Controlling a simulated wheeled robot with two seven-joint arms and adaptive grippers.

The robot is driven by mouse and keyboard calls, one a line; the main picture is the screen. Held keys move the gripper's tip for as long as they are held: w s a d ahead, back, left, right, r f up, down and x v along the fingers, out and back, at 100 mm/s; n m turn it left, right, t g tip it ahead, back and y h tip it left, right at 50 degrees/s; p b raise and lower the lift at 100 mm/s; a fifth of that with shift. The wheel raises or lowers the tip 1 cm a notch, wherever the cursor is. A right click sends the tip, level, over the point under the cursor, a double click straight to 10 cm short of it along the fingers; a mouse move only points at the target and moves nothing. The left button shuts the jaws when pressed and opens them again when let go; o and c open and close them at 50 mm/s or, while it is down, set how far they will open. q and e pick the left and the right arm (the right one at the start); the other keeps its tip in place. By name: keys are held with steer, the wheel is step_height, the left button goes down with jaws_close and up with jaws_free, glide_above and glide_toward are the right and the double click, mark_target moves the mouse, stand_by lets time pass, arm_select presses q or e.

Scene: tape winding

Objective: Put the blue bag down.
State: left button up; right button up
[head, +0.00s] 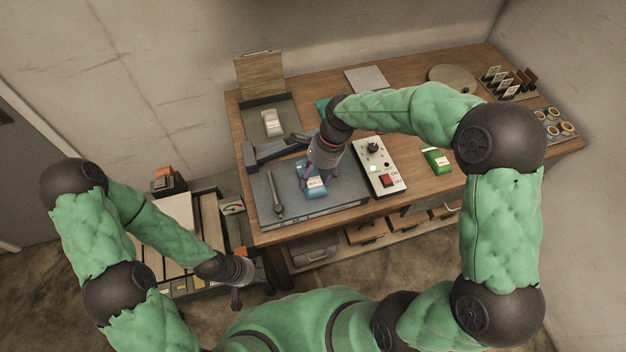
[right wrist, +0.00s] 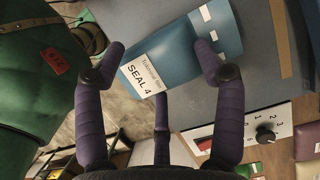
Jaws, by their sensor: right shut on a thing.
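The blue bag (head: 313,187) has a white label reading "SEAL 4". My right gripper (head: 313,172) is shut on the blue bag, over the grey work surface (head: 344,192) at the table's front. In the right wrist view the bag (right wrist: 185,45) lies between the purple fingers of the right gripper (right wrist: 160,45). I cannot tell whether the bag's underside touches the grey surface. My left gripper (head: 250,272) hangs low in front of the table's left corner, away from the bag. Its fingers are too small to read.
A dark rod-like tool (head: 275,195) lies left of the bag. A white control box (head: 379,166) with a knob and red switch stands right of it, then a green bag (head: 436,160). A pale bag (head: 271,123) sits behind on a tray.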

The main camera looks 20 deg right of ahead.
mark_target(316, 174)
steer(key=shift+w+a+f+b, duration=0.1)
steer(key=shift+f+b, duration=0.1)
steer(key=shift+f, duration=0.75)
steer(key=shift+w+a+f+b, duration=0.1)
steer(key=shift+f+b, duration=0.05)
steer(key=shift+f, duration=0.75)
steer(key=shift+f, duration=0.3)
steer(key=o, duration=1.2)
steer(key=shift+c, duration=0.2)
steer(key=shift+d+r, duration=0.1)
steer(key=shift+r, duration=0.4)
steer(key=p+v, duration=0.2)
steer(key=v, duration=0.9)
steer(key=shift+r, duration=0.35)
